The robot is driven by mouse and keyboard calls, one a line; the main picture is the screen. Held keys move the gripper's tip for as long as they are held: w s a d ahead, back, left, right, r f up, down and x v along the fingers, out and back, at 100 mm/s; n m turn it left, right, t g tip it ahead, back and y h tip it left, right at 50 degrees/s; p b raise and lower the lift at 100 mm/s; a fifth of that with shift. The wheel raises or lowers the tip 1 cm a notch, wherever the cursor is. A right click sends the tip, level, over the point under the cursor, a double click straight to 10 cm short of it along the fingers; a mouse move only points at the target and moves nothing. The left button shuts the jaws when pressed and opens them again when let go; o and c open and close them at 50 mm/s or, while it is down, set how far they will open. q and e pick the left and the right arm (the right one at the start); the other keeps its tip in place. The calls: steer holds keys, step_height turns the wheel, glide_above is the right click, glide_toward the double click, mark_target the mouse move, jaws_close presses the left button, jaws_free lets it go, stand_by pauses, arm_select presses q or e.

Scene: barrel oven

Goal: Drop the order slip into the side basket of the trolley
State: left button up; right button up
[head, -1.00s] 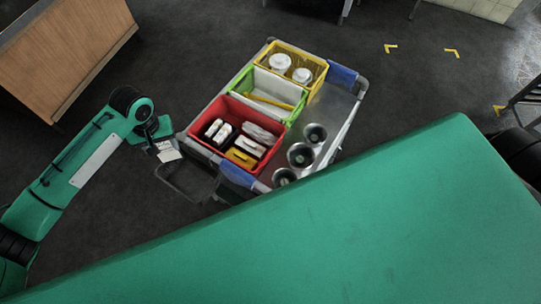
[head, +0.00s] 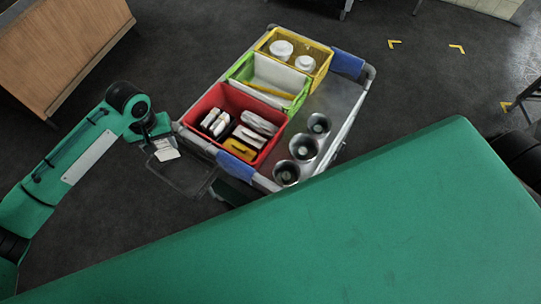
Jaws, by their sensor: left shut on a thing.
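The order slip (head: 168,154) is a small white sheet. My left gripper (head: 161,145) is shut on it and holds it at the upper left corner of the side basket. The side basket (head: 205,190) is a dark, shallow, open frame at the trolley's near left end. In the picture the slip overlaps the basket's upper part; its height above the basket is hard to tell. The trolley (head: 337,100) is grey with blue corner pieces. My right gripper is not in view.
The trolley carries a red bin (head: 191,118) with packs, a green bin (head: 233,73), a yellow bin (head: 325,62) with white containers, and several metal cups (head: 303,147). A wooden cabinet (head: 65,50) stands at upper left. Dark floor is clear between cabinet and trolley.

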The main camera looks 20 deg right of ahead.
arm_select(q)
steer(key=o, duration=1)
steer(key=shift+o, duration=0.2)
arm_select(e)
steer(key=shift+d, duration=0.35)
arm_select(q)
steer(key=shift+r, duration=0.1)
step_height(320, 180, up, 14)
steer(key=b, duration=0.2)
steer(key=shift+b, duration=0.4)
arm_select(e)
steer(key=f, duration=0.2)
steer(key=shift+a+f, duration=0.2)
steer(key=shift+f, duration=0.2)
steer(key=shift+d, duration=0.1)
